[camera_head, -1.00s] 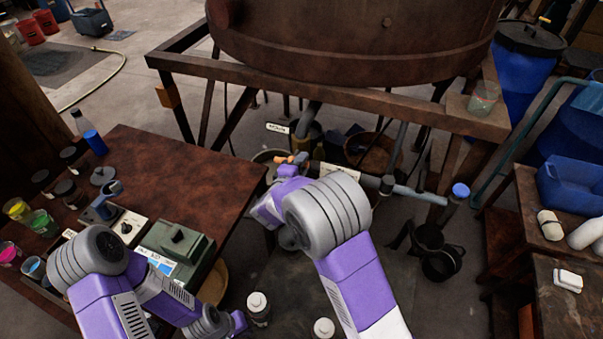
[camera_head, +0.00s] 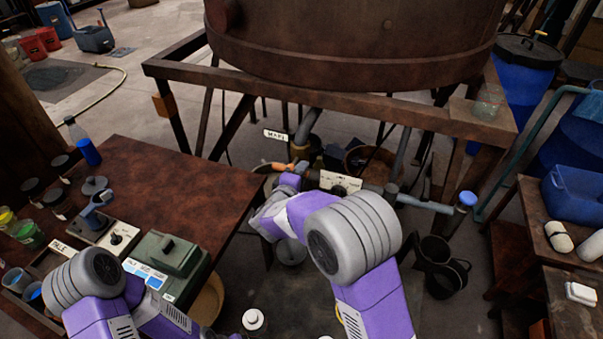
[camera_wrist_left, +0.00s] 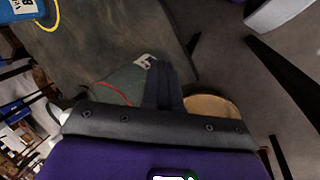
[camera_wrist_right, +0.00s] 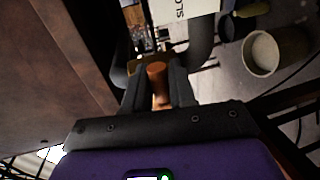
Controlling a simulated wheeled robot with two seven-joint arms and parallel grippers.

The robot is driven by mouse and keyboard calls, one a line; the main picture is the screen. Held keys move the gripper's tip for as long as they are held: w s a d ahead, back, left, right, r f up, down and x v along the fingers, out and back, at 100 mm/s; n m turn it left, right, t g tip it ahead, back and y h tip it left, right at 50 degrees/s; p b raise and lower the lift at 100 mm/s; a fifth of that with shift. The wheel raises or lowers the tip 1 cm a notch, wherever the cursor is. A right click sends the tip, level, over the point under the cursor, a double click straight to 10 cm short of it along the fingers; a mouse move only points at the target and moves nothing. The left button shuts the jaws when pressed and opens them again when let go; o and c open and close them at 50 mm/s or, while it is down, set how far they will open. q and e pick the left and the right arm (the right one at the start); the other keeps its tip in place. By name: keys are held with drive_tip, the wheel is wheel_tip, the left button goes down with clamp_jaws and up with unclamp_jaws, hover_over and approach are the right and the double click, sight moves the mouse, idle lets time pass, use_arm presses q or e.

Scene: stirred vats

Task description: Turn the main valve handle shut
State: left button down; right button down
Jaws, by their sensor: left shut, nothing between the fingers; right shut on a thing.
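The main valve handle, an orange lever (camera_head: 275,166), shows under the vat, left of a white label plate, in the head view. My right gripper (camera_head: 289,180) is at it, partly hidden by its own wrist. In the right wrist view the two dark fingers (camera_wrist_right: 158,84) are shut around the orange handle (camera_wrist_right: 157,70), whose end shows between them. The valve body behind is mostly hidden. In the left wrist view my left gripper (camera_wrist_left: 163,85) is shut and empty, over the floor, away from the valve.
The rusty vat (camera_head: 350,50) and its frame beam (camera_head: 330,103) stand above the pipes. A brown table (camera_head: 165,190) lies at left, with a green box (camera_head: 170,255). A grey pipe (camera_head: 425,204) with a blue cap runs right. Black buckets (camera_head: 438,265) stand on the floor.

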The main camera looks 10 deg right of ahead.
drive_tip(key=c, duration=1.1)
unclamp_jaws()
drive_tip(key=shift+a, duration=0.1)
drive_tip(key=p+v, duration=0.1)
drive_tip(key=v, duration=0.6)
drive_tip(key=shift+s, duration=0.25)
drive_tip(key=shift+a, duration=0.1)
